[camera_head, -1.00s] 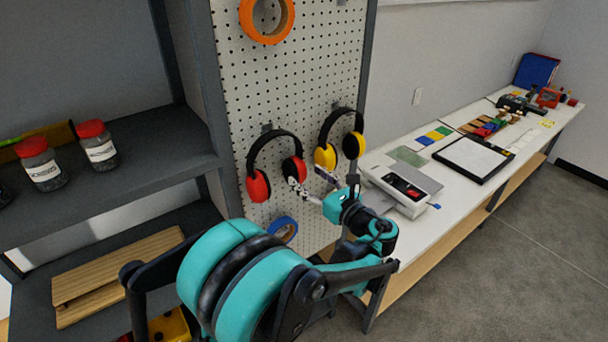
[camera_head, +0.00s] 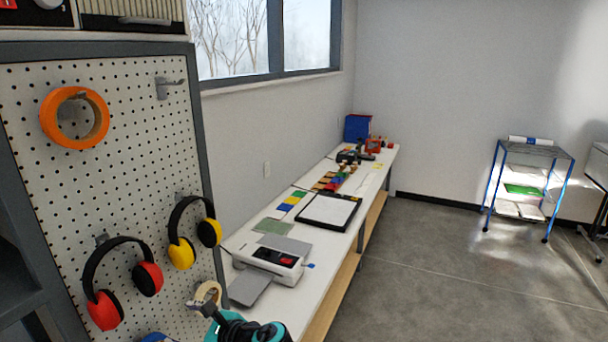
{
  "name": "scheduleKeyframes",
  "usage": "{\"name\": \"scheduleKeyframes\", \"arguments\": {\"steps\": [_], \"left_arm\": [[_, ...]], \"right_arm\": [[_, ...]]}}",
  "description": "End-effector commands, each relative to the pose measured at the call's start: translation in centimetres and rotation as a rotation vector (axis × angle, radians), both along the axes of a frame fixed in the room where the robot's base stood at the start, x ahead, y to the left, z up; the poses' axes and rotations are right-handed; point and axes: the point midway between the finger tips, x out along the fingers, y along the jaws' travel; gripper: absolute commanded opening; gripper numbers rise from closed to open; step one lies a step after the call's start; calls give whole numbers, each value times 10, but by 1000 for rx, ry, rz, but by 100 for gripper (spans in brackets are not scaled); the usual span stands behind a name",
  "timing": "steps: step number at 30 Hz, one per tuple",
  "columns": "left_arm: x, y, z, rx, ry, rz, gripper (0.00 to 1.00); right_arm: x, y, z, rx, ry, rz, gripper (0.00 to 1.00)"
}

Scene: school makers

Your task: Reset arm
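My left gripper (camera_head: 203,306) shows at the bottom of the head view, in front of the lower right part of the pegboard (camera_head: 130,215). Its teal and black wrist is cut off by the lower edge. The gripper overlaps a cream tape roll (camera_head: 208,291) in the picture; I cannot tell whether they touch. Its fingers are too small and crowded to tell open from shut. My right gripper is out of view.
Red earmuffs (camera_head: 104,310), yellow earmuffs (camera_head: 181,253) and an orange tape roll (camera_head: 48,120) hang on the pegboard. A white bench (camera_head: 305,258) with a laminator-like device (camera_head: 268,260) runs along the wall. A blue-framed cart (camera_head: 535,153) stands far right; open floor (camera_head: 430,270) lies between.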

Motion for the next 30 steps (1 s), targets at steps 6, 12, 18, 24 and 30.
{"name": "scheduleKeyframes", "arguments": {"steps": [6,12,18,24,30], "left_arm": [[-65,-8,-102,-693,-359,217,63],[-112,-55,-160,-1282,-690,587,63],[-132,-91,-179,-1626,-884,896,63],[-135,-100,-179,-1711,-930,986,63],[-135,-100,-179,-1708,-928,984,63]], "right_arm": [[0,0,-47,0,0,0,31],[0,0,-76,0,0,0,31],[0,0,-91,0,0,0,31],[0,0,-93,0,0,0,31],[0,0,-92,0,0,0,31]]}}
